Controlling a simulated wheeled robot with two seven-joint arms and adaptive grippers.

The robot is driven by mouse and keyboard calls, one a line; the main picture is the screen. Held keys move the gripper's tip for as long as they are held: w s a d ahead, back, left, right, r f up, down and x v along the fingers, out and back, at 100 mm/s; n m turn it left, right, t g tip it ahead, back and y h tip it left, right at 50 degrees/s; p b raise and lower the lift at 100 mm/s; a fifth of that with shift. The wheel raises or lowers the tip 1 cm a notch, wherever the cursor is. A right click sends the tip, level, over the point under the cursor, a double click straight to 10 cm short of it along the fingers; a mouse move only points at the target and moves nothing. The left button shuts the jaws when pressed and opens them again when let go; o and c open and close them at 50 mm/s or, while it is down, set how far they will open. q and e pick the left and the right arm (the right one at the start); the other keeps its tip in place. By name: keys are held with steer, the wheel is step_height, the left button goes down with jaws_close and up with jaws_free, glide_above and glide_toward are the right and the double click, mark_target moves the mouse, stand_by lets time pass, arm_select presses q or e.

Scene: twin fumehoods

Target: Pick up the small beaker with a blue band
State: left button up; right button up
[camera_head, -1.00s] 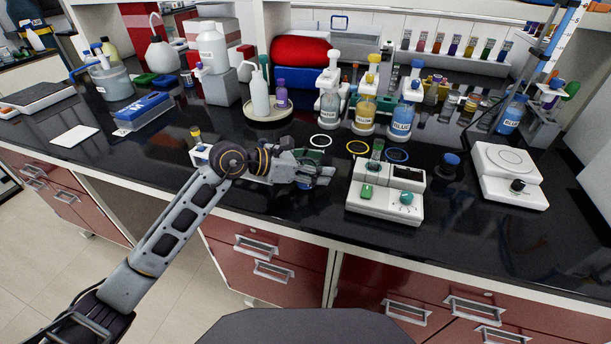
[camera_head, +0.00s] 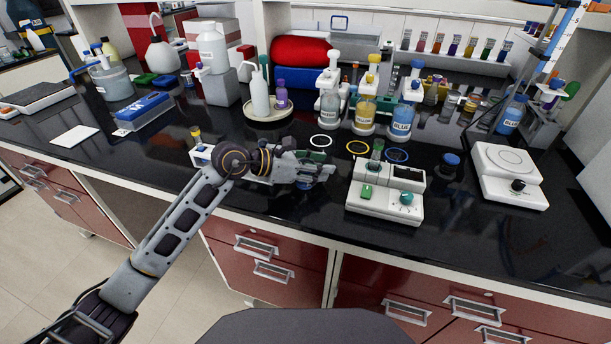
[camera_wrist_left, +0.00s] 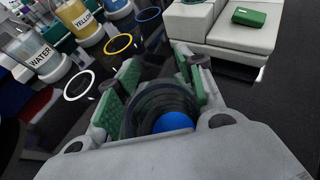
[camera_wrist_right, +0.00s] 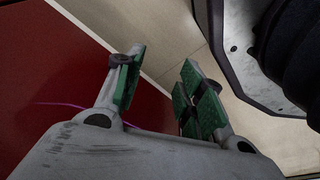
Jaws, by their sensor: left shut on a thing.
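My left gripper (camera_head: 318,172) is low over the black bench top, left of the white device with green controls. In the left wrist view, the left gripper (camera_wrist_left: 160,95) has its green pads on both sides of a clear round beaker (camera_wrist_left: 150,97) and is shut on it. Blue (camera_wrist_left: 173,122) shows at the beaker in that view; whether it is a band cannot be told. In the head view the gripper mostly hides the beaker. My right gripper (camera_wrist_right: 158,88) is open and empty in its wrist view, beside a red drawer front and above the floor.
The white device (camera_head: 385,203) stands close right of my left gripper. White, yellow and blue rings (camera_head: 397,155) lie behind, before the WATER, YELLOW and BLUE bottles (camera_head: 399,122). A white balance (camera_head: 509,178) stands at the right. The bench's front edge is near.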

arm_select(q)
steer(key=shift+r, duration=0.1)
steer(key=shift+c, duration=0.3)
